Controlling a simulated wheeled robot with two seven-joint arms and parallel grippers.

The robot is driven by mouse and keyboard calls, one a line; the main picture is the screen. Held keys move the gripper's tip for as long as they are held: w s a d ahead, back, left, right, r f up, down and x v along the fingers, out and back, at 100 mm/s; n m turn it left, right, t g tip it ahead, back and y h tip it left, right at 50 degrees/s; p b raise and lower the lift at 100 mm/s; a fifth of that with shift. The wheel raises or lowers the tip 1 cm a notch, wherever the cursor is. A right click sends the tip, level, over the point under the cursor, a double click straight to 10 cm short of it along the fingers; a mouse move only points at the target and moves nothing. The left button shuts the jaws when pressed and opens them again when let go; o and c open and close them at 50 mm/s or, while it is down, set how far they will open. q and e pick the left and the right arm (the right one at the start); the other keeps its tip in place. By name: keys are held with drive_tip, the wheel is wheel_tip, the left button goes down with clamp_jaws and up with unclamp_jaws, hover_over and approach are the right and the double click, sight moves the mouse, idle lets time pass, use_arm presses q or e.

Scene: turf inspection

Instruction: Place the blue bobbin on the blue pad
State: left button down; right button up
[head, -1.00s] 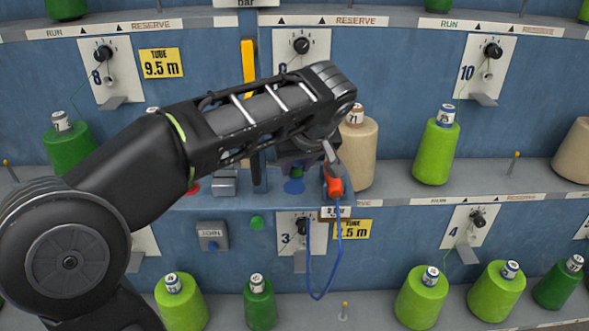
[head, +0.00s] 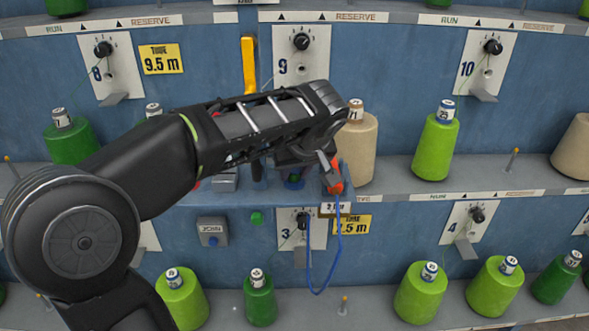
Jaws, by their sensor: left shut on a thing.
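My left gripper (head: 294,172) comes in from the left, fingers pointing down at the middle ledge. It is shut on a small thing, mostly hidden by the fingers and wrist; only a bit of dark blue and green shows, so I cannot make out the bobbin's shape. A blue patch (head: 293,185), which looks like the blue pad, lies directly below the fingertips on the ledge. It is mostly covered, and I cannot tell whether the held thing touches it. My right gripper is not in view.
An orange-red tool (head: 335,185) on a blue cord (head: 312,291) hangs just right of the gripper. A beige cone (head: 357,150) stands behind it. Grey blocks (head: 224,181) sit to the left. Green cones (head: 436,148) stand along the shelves.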

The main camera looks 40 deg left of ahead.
use_arm(q)
drive_tip(key=shift+f, duration=0.1)
drive_tip(key=shift+f, duration=0.15)
drive_tip(key=c, duration=1.1)
unclamp_jaws()
drive_tip(key=shift+r, duration=0.4)
drive_tip(key=p+v, duration=0.1)
drive_tip(key=v, duration=1)
drive_tip(key=shift+s+d+r, duration=0.2)
drive_tip(key=shift+r, duration=0.1)
